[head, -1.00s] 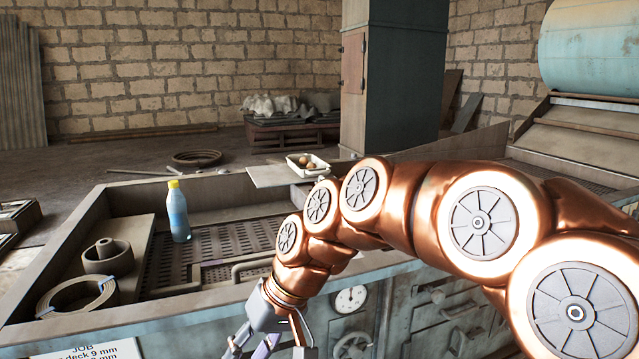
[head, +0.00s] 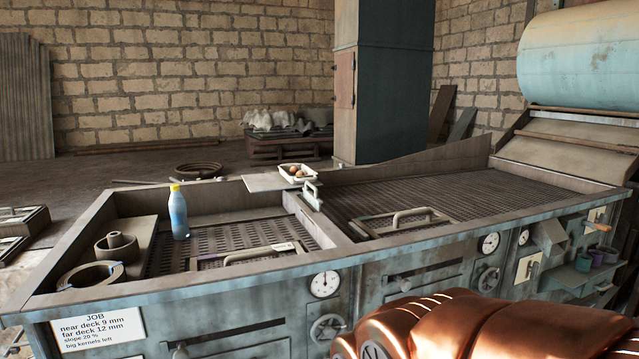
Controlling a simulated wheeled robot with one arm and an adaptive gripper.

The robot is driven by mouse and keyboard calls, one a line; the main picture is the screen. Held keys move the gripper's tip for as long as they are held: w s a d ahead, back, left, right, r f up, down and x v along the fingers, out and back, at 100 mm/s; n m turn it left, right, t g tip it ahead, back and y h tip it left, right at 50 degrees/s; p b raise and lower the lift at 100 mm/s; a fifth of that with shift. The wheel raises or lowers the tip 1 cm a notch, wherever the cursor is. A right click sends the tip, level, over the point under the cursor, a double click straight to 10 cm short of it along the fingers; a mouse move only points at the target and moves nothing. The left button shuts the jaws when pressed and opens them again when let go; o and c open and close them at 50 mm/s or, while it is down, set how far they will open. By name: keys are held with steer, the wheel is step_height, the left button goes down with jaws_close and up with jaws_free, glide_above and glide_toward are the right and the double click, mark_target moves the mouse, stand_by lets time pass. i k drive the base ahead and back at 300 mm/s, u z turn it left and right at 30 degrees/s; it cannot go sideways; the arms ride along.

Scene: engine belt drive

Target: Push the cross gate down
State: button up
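The long blue-grey machine (head: 240,314) has two slatted decks, a near deck (head: 235,235) at left and a far deck (head: 450,195) at right. A divider (head: 328,232) runs between them. A pale upright handle piece (head: 312,194) stands at the divider's back end; it looks like the cross gate's handle, but I cannot tell how far the gate is raised. My copper arm fills the lower right. My gripper is out of view.
A blue bottle with a yellow cap (head: 178,212) stands on the left side of the machine. A white tray of round items (head: 297,173) sits on a board at the back. Framed screens with handles (head: 400,220) lie on both decks. Dials and handwheels line the front.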

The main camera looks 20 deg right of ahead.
mark_target(314, 198)
steer(key=z, duration=1.75)
steer(key=i, duration=1.35)
steer(key=u, duration=2.4)
